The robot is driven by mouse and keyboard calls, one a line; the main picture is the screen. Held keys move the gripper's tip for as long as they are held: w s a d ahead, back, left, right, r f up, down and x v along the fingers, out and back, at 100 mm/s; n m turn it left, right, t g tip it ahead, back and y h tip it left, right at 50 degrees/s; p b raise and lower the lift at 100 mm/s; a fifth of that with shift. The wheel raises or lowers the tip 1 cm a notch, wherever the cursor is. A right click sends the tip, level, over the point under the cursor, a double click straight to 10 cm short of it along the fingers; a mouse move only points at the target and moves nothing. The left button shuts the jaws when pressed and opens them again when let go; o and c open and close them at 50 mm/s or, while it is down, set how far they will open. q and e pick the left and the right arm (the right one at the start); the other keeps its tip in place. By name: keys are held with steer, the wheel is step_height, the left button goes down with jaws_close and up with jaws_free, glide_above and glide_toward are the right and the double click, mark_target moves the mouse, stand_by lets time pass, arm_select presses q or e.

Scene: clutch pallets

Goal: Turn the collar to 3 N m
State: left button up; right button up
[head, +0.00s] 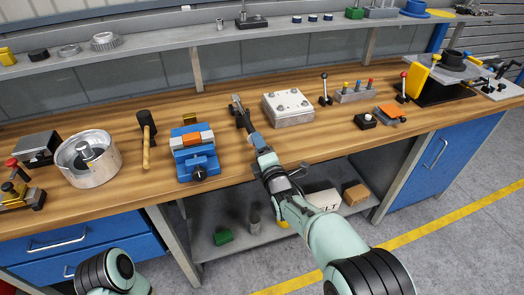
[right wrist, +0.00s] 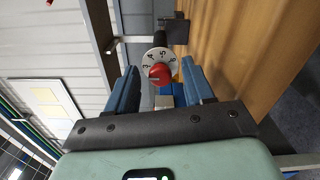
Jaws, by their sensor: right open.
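The collar (right wrist: 150,59) is a pale ring with dark numerals, seen end-on in the right wrist view. A red part (right wrist: 160,75) sits in front of it and hides some of the ring; I cannot tell which numeral is set. A black handle (right wrist: 160,38) runs away behind the collar. My right gripper (right wrist: 159,78) is open, with one blue-grey finger on each side of the red part in the picture. No contact is clear. In the head view my right gripper (head: 249,127) reaches the dark tool (head: 237,104) at mid-bench. My left gripper is out of view.
A blue vise (head: 196,160) and a hammer (head: 147,138) lie left of my right arm. A bolted plate (head: 288,108) stands close on its right. A metal pot (head: 89,160) stands at left. A shelf (head: 225,32) runs along the back.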

steer(key=v, duration=1.3)
steer(key=shift+s+p, duration=0.2)
steer(key=shift+p, duration=0.1)
steer(key=shift+d, duration=0.1)
steer(key=s+d+f+m+g+h+p, duration=0.1)
steer(key=s+d+f+m+g+p, duration=0.2)
steer(key=f, duration=0.6)
steer(key=s+d+f+m+g+h+p, duration=0.1)
steer(key=s+d+f+m+g+h, duration=0.2)
steer(key=f+m, duration=0.45)
steer(key=s+d+f+m+g+p, duration=0.2)
steer(key=s+d+f+m+g, duration=0.15)
steer(key=f, duration=0.75)
steer(key=s+f+m+g+y+p, duration=0.1)
steer(key=s+f+m+g+p, duration=0.1)
steer(key=s+m, duration=0.4)
steer(key=s+a+f+m+g+y+p, duration=0.1)
steer(key=s+f+m+g+p, duration=0.2)
steer(key=s, duration=1.4)
step_height(320, 180, down, 2)
steer(key=m+g, duration=0.3)
steer(key=m, duration=0.1)
steer(key=shift+a+f+m+g, duration=0.25)
steer(key=shift+m+g, duration=0.05)
steer(key=shift+g, duration=0.05)
steer(key=shift+s, duration=0.1)
